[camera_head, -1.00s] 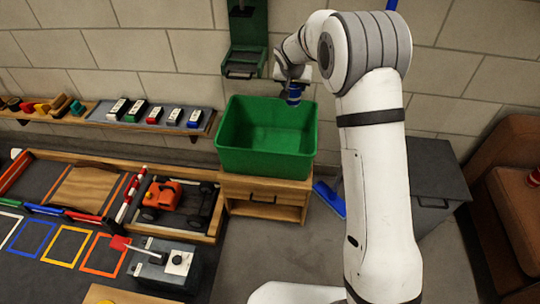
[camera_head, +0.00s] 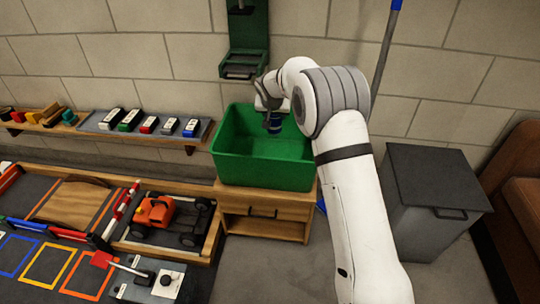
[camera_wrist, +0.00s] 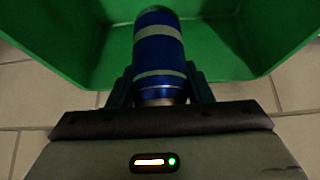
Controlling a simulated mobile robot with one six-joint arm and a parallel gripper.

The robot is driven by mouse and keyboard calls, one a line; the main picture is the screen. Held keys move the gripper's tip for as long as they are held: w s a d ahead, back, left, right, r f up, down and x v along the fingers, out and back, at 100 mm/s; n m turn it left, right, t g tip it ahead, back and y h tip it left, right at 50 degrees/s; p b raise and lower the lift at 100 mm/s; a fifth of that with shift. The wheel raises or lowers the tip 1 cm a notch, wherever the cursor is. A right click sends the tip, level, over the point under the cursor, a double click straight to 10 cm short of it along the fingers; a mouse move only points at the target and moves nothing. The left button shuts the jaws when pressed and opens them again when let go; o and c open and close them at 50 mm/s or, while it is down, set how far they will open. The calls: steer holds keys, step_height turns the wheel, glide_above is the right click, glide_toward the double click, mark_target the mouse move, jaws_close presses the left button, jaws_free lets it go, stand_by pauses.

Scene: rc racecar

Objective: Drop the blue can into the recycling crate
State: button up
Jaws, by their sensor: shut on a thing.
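The blue can (camera_wrist: 160,52) with pale bands is between the fingers of my gripper (camera_wrist: 160,88) in the wrist view. My gripper is shut on it. The green crate (camera_head: 262,173) stands on a small wooden cabinet. In the head view my gripper (camera_head: 272,112) is at the crate's back right part, and the can (camera_head: 274,126) shows small and dark blue below it, within the outline of the crate's opening. How far the can is above the crate floor I cannot tell. The crate's green wall (camera_wrist: 70,40) surrounds the can in the wrist view.
The wooden cabinet (camera_head: 262,226) bears the crate. A grey lidded bin (camera_head: 432,205) stands to the right, with a brown armchair (camera_head: 515,190) beyond. A track table with an orange car (camera_head: 153,212) is on the left. A wall shelf (camera_head: 108,132) holds small items.

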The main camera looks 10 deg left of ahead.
step_height(320, 180, down, 2)
steer(key=shift+b, duration=0.3)
steer(key=o, duration=1)
steer(key=shift+r, duration=0.1)
steer(key=p+v, duration=0.2)
steer(key=v, duration=0.5)
steer(key=shift+s+r, duration=0.2)
steer(key=shift+r, duration=0.1)
